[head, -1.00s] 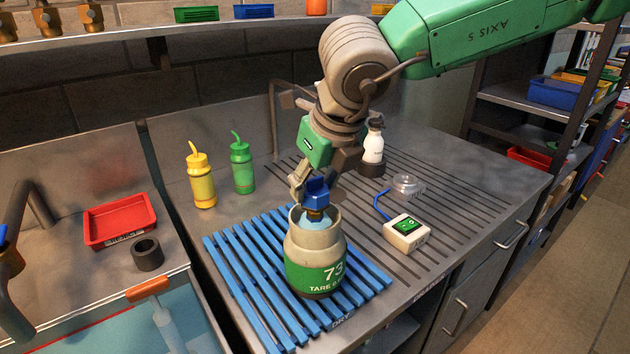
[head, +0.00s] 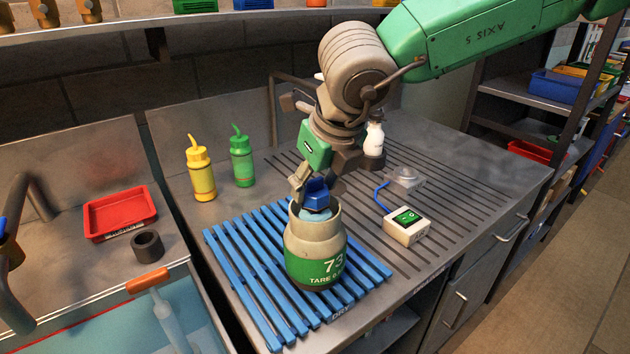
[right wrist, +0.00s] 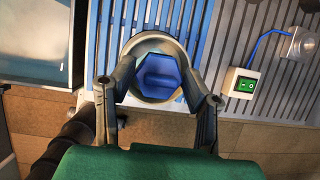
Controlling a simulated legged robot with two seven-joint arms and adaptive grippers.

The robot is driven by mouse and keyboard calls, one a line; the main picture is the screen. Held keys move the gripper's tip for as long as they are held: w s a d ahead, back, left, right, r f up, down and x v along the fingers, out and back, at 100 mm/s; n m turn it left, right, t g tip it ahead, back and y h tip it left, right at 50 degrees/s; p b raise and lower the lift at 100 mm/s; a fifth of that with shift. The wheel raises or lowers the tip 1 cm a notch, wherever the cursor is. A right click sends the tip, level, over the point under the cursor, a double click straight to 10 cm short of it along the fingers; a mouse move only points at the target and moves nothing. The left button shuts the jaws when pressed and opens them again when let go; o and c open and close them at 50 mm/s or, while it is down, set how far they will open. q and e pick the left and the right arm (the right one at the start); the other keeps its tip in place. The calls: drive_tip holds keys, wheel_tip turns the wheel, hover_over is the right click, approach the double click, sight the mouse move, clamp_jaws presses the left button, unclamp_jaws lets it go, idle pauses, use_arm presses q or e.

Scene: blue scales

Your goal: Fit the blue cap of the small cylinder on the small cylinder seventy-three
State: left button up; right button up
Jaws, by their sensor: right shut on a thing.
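The small cylinder seventy-three (head: 308,245), beige with a green band marked 73, stands upright on a blue slatted rack. Its open collar (right wrist: 150,42) surrounds the blue cap in the right wrist view. The blue cap (head: 316,194) is at the cylinder's top, inside the collar; it also shows in the right wrist view (right wrist: 160,78). My right gripper (head: 312,186) is shut on the cap from above, a finger on either side. The valve under the cap is hidden, so I cannot tell whether the cap touches it. Only a part at the left edge may be my left arm; its gripper does not show.
The blue rack (head: 240,280) lies on the steel bench. Yellow (head: 201,172) and green (head: 242,160) bottles stand behind left. A red tray (head: 120,214) is further left.

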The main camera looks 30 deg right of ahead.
drive_tip(key=shift+f+b, duration=0.35)
drive_tip(key=shift+f, duration=0.45)
drive_tip(key=o, duration=0.9)
drive_tip(key=shift+o, duration=0.2)
drive_tip(key=shift+s+r, duration=0.1)
drive_tip(key=shift+r, duration=0.4)
drive_tip(key=v, duration=1)
drive_tip(key=shift+s+r, duration=0.25)
drive_tip(key=shift+r, duration=0.1)
